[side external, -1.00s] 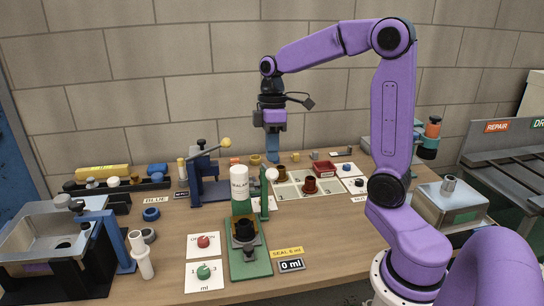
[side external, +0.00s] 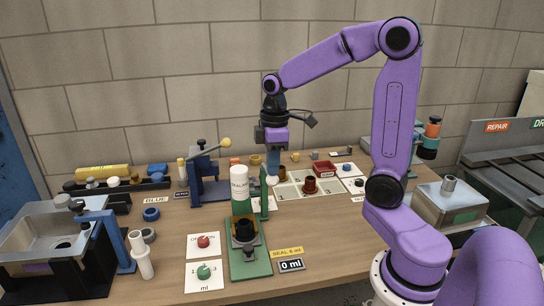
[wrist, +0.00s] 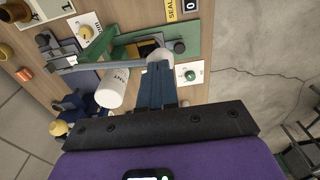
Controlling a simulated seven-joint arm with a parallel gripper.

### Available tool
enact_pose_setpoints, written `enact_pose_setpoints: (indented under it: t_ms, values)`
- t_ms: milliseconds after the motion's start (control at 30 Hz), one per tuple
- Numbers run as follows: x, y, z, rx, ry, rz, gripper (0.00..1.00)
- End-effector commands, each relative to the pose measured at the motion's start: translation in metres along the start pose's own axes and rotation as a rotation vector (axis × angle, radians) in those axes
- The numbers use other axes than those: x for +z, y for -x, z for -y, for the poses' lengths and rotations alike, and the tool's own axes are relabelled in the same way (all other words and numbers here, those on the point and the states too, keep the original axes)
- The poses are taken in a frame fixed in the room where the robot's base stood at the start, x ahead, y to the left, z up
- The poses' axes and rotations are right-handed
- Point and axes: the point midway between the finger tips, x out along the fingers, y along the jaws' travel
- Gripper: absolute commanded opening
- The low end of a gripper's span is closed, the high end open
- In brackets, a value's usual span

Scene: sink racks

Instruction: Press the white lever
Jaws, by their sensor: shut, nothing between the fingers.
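The white lever knob (side external: 271,181) is a round white ball on the green dispenser stand (side external: 250,262), just right of the white sealant bottle (side external: 239,187). My gripper (side external: 274,172) has its blue fingers shut and empty, pointing down at the knob. In the wrist view the closed fingertips (wrist: 158,66) overlap the knob (wrist: 160,56), and the sealant bottle (wrist: 113,88) is beside them. The fingers cover part of the knob, so I cannot tell for certain whether they touch it. A black cup (side external: 245,229) stands on the dispenser base below the bottle.
A blue press with a yellow-knobbed handle (side external: 226,143) stands close behind and left. Red (side external: 203,241) and green (side external: 203,271) knobs on white cards are in front. A display (side external: 291,265) reads 0 ml.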

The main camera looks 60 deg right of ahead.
Motion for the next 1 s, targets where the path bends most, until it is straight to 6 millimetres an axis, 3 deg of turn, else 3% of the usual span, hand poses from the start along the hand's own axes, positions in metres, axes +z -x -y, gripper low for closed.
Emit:
enact_pose_setpoints:
  t_ms: [533,1000]
  values:
    - [0.003,-0.057,0.02,0.002,0.0,0.005,0.0]
    - [0.003,-0.076,0.021,0.003,0.0,0.003,0.0]
